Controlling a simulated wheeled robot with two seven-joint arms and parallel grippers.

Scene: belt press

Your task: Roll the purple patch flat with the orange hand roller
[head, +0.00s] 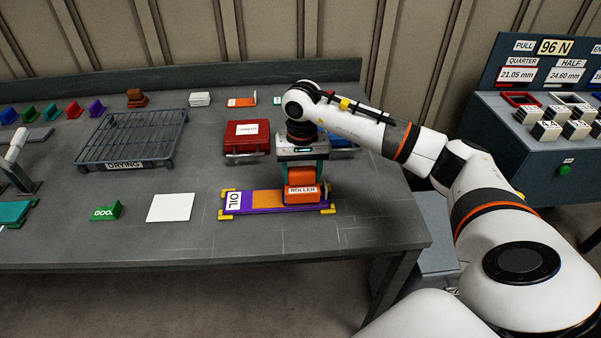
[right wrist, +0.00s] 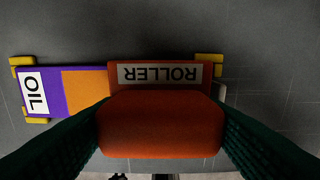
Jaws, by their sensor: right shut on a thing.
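The orange hand roller (head: 302,187), labelled ROLLER, is over the right part of the purple strip (head: 234,210). My right gripper (head: 302,178) is shut on it from above. In the right wrist view the roller (right wrist: 160,125) sits between the two dark green fingers. The purple strip (right wrist: 50,107) has a white OIL label at its left end and an orange area (head: 267,198) in its middle. Yellow corner pieces (head: 331,211) hold its ends. The roller hides the strip's right part, and I cannot tell whether it touches the strip.
A white square sheet (head: 170,207) and a green GOOD sign (head: 106,211) lie left of the strip. A red case (head: 247,137) stands behind it, and a drying rack (head: 130,138) stands further left. The table's front (head: 200,250) is clear.

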